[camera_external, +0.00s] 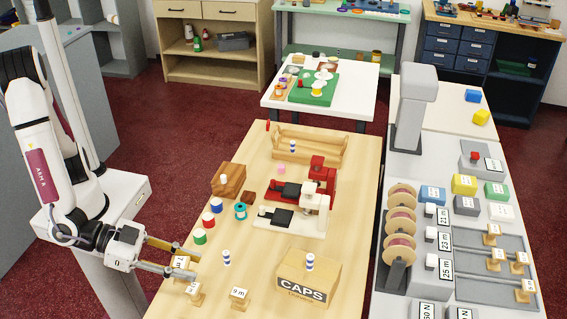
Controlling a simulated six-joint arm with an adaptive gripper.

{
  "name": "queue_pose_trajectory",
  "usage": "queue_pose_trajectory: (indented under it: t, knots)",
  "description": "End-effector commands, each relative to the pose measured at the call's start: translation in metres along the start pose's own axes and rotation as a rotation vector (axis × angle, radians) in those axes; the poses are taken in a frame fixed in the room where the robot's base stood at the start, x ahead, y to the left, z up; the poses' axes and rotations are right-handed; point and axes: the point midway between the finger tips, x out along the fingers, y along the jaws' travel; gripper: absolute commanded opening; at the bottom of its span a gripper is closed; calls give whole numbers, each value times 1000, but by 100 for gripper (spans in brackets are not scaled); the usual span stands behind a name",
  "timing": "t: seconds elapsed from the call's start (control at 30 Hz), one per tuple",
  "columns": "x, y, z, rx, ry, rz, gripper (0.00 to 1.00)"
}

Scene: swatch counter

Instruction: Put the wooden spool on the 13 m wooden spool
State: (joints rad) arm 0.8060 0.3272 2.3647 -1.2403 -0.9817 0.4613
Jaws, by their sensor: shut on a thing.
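My gripper (190,265) is at the left edge of the wooden table, its two long fingers pointing right. It is shut on a small wooden spool (181,264) with a white label that I cannot read clearly. Another wooden spool (195,292) stands just below it in the picture, close to the lower finger; its label is not readable. A wooden spool marked 9 m (239,297) stands farther right. More labelled wooden spools (495,258) stand on the grey tray at the right. I cannot make out which spool is marked 13 m.
A blue-and-white striped piece (227,257) stands right of my gripper. Coloured thread reels (209,219) and brown blocks (229,180) stand behind. Toy sewing machines (300,205) occupy the table's middle.

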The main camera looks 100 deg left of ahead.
Motion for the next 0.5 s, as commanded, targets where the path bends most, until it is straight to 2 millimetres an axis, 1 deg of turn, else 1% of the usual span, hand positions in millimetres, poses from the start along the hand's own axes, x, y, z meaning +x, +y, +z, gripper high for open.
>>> queue_pose_trajectory:
  t: [0.03, 0.1, 0.2, 0.37, 0.5]
  knots:
    - [0, -10, 3, -12, -1, -34, 7]
    - [-1, -24, 7, -29, -1, -80, 7]
    - [-2, -40, 13, -52, -1, -132, 7]
    - [-4, -56, 17, -71, 0, -176, 7]
    - [-4, -55, 16, -68, 0, -167, 7]
